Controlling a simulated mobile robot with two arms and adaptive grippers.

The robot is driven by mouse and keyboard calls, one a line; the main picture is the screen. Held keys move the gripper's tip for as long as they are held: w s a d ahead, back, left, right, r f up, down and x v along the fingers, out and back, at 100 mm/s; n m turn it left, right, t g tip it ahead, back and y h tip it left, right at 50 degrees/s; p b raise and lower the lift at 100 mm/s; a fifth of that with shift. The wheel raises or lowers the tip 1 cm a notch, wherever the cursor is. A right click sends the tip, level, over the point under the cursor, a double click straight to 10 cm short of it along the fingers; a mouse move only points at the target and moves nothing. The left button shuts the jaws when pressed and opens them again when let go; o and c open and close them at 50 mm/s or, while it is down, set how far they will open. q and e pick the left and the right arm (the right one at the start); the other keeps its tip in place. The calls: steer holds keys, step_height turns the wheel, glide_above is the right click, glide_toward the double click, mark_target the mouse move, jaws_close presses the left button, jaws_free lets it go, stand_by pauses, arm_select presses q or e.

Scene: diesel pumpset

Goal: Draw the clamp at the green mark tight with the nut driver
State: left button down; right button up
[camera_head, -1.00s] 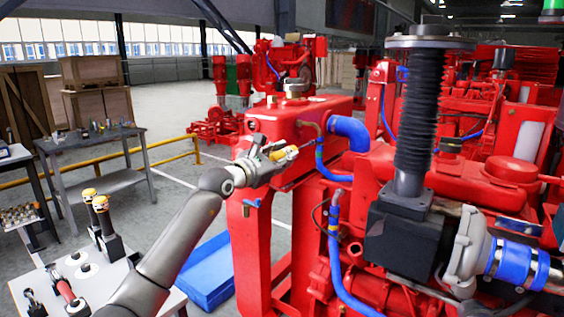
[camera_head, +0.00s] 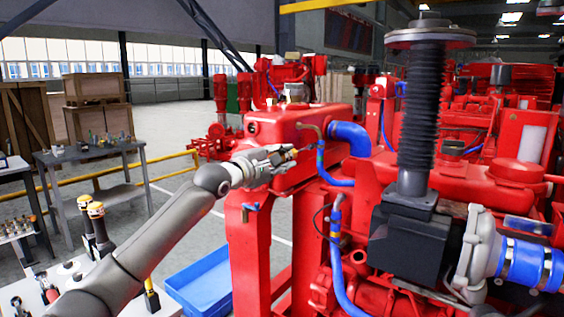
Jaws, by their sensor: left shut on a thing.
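My left gripper (camera_head: 272,162) is shut on a slim tool, probably the nut driver (camera_head: 291,153), with a little orange-yellow and a dark end showing. It is held in front of the red tank, its tip pointing right toward a thin blue hose (camera_head: 321,158) on a brass elbow pipe. I cannot tell whether the tip touches anything. A thicker blue hose (camera_head: 349,137) leaves the tank's right side. Lower down, another blue hose (camera_head: 337,265) runs along the engine. I cannot make out a green mark or which clamp bears it. My right gripper is out of view.
The red tank (camera_head: 285,130) and engine fill the right, with a black bellows column (camera_head: 416,130) in front. A blue bin (camera_head: 203,278) lies on the floor. Yellow-topped tools (camera_head: 96,210) stand on the table at lower left. A grey workbench (camera_head: 90,152) stands behind.

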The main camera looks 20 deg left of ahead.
arm_select(q)
steer(key=shift+b+v, duration=1.15)
steer(key=shift+v, duration=0.45)
steer(key=shift+s+a, duration=0.2)
steer(key=shift+s, duration=0.3)
